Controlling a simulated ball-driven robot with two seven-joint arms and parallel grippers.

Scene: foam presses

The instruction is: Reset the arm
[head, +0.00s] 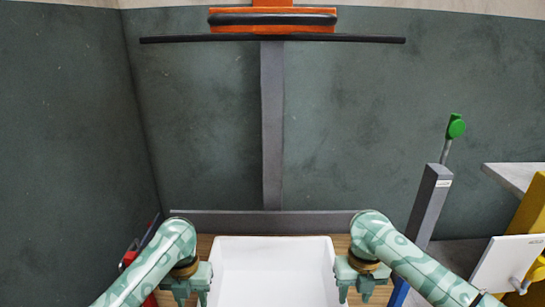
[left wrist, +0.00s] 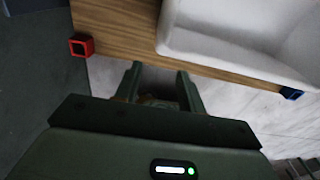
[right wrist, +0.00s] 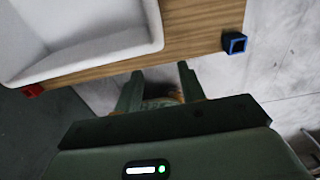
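My left gripper (head: 187,291) is at the left side of a white tray (head: 272,262) in the head view. In the left wrist view its two fingers (left wrist: 160,75) are apart with nothing between them. My right gripper (head: 357,290) is at the right side of the tray. In the right wrist view its fingers (right wrist: 158,78) are also apart and empty. Both grippers point down near the front edge of the wooden table. Neither appears to touch the tray.
The wooden tabletop (left wrist: 118,22) has a red square tube end (left wrist: 81,46) and a blue one (right wrist: 234,43) at its corners. A grey post with a green knob (head: 456,127) stands at right. A white panel (head: 507,262) and yellow frame (head: 533,212) are further right. An orange-and-black press part (head: 272,20) is at the back.

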